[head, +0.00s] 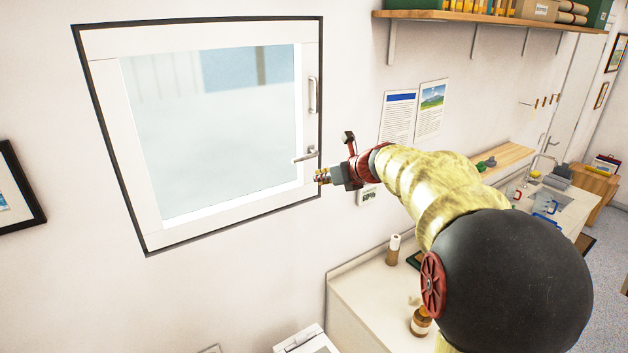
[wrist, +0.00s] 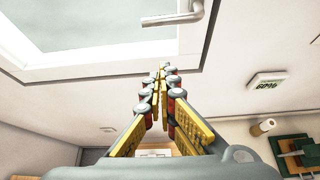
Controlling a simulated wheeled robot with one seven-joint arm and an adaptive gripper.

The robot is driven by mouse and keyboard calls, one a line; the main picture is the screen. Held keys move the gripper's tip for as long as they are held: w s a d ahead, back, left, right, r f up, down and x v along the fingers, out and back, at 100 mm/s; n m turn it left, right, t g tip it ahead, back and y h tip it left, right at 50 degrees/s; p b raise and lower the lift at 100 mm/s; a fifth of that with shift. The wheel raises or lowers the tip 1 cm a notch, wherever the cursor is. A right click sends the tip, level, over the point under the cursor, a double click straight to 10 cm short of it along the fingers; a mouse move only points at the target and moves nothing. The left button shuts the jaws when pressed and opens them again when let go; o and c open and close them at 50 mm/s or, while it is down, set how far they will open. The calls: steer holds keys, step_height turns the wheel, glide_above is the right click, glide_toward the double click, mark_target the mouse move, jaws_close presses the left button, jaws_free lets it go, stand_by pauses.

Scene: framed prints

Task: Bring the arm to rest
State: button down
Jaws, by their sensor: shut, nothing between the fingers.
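My arm reaches out from the lower right in the head view toward the wall. My gripper (head: 322,176) is at its end, just below the lever handle (head: 306,156) of the white-framed window (head: 205,215). In the wrist view my gripper (wrist: 161,72) has its fingertips together with nothing between them. The fingertips lie over the lower edge of the window frame (wrist: 100,65) in that view. The handle (wrist: 172,17) shows above them, apart from the fingers. The window looks closed in its dark outer border.
A wooden shelf (head: 480,22) with boxes hangs above right. A small digital display (head: 368,196) and two sheets of paper are on the wall. The wall left of my gripper below the window is clear.

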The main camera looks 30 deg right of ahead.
steer(key=shift+s+r, duration=0.2)
steer(key=shift+s, duration=0.25)
stand_by(0.3)
